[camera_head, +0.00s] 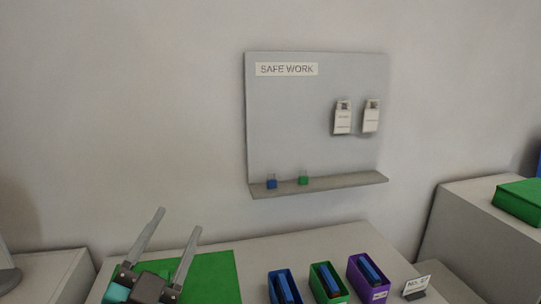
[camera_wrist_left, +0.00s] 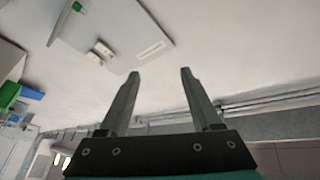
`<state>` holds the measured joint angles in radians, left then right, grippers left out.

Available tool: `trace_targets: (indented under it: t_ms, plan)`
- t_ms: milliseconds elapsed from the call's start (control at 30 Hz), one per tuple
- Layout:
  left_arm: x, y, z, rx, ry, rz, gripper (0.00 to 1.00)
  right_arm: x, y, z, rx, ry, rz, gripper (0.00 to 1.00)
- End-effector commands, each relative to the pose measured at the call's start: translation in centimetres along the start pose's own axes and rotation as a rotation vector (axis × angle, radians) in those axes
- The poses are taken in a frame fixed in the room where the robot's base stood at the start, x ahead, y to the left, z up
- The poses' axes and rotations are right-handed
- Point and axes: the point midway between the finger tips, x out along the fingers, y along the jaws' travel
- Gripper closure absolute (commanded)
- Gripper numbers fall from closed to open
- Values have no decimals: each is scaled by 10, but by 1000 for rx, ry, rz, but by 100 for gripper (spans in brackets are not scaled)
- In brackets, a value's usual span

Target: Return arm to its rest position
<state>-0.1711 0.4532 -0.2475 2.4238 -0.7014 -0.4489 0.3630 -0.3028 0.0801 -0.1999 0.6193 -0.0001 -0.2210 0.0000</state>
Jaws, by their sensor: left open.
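My left gripper (camera_head: 172,236) is at the lower left of the head view, in front of the green mat and the pale wall. Its two grey fingers are spread and point up, with nothing between them. In the left wrist view the same gripper (camera_wrist_left: 159,75) shows open and empty, with wall and ceiling surfaces beyond it. My right gripper is in neither view.
A bench carries a green mat (camera_head: 218,276) and blue (camera_head: 280,292), green (camera_head: 322,276) and purple (camera_head: 362,272) bins with blue items inside. A "SAFE WORK" board (camera_head: 290,120) with a ledge (camera_head: 330,186) is on the wall. A side cabinet (camera_head: 475,240) stands at right.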

Motion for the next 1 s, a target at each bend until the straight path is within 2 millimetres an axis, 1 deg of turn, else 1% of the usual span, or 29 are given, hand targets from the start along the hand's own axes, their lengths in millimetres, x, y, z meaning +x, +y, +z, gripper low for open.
trace_targets:
  t_ms: [33,67,100,167,200,267,300,367,400,467,500,567,600,733,800,867,1000]
  plan:
    - [-9,4,29,-53,-132,-9,35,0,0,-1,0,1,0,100]
    - [-16,6,45,-80,-208,-11,35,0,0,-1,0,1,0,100]
    - [-26,11,67,-113,-312,-9,35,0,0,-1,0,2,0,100]
    - [-46,22,98,-162,-468,6,35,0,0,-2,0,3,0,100]
    - [-62,30,117,-191,-572,22,35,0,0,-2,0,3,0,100]
    - [-89,46,142,-235,-726,57,35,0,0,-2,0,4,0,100]
    - [-109,57,155,-261,-823,87,35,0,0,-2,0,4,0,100]
    - [-138,74,170,-296,-954,136,35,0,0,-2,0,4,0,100]
    - [-156,84,177,-318,-1033,169,35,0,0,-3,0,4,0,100]
    - [-182,98,184,-346,-1138,222,35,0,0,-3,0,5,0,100]
    - [-200,107,186,-364,-1202,259,35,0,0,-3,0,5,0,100]
    - [-224,119,187,-388,-1291,314,35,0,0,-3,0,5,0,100]
    - [-239,127,187,-404,-1344,352,35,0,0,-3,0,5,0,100]
    - [-289,150,179,-453,-1507,485,35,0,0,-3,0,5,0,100]
    - [-289,162,199,-445,-1510,485,35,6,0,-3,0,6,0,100]
    - [-291,172,214,-443,-1515,487,35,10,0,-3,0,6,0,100]
    - [-300,197,249,-441,-1529,493,35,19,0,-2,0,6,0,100]
